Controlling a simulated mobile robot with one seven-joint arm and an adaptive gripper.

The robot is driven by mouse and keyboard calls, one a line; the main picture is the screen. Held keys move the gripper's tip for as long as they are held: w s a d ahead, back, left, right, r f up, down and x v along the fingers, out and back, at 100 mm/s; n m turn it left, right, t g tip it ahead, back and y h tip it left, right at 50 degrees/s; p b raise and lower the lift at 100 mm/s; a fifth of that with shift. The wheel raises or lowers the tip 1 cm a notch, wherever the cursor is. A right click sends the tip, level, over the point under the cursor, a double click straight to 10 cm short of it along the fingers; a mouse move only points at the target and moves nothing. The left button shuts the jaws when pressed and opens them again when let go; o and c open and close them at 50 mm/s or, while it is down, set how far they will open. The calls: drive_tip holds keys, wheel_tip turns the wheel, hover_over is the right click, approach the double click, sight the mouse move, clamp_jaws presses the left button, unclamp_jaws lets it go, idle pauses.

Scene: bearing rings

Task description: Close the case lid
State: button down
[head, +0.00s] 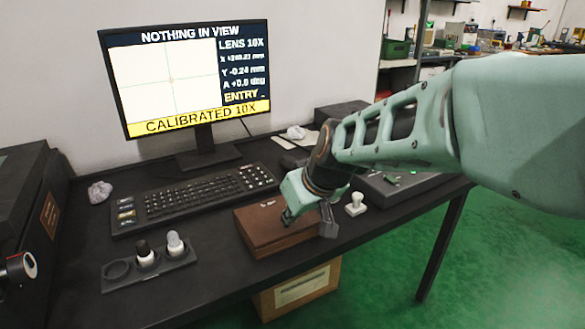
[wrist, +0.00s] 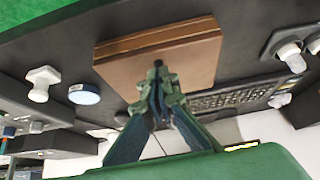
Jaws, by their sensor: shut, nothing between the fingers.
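The brown wooden case (head: 268,236) lies on the dark desk in front of the keyboard. Its lid lies flat over the base and looks down, with no open gap that I can see; part of it is hidden behind my gripper. The case also shows in the wrist view (wrist: 196,57), with a seam along its edge. My gripper (head: 288,218) is at the top of the lid, pointing down, fingers together and empty. The wrist view shows the closed fingertips (wrist: 158,66) over the lid. I cannot tell whether they touch it.
A keyboard (head: 195,195) and a monitor (head: 190,85) stand behind the case. A holder (head: 150,274) with two lens pieces is at front left. A white knob-shaped piece (head: 355,205) stands to the right. The desk's front edge is close to the case.

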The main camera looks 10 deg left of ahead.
drive_tip(key=shift+s+f, duration=0.2)
drive_tip(key=shift+s, duration=0.05)
drive_tip(key=shift+s+d+f, duration=0.1)
drive_tip(key=shift+f, duration=0.15)
drive_tip(key=shift+r, duration=0.15)
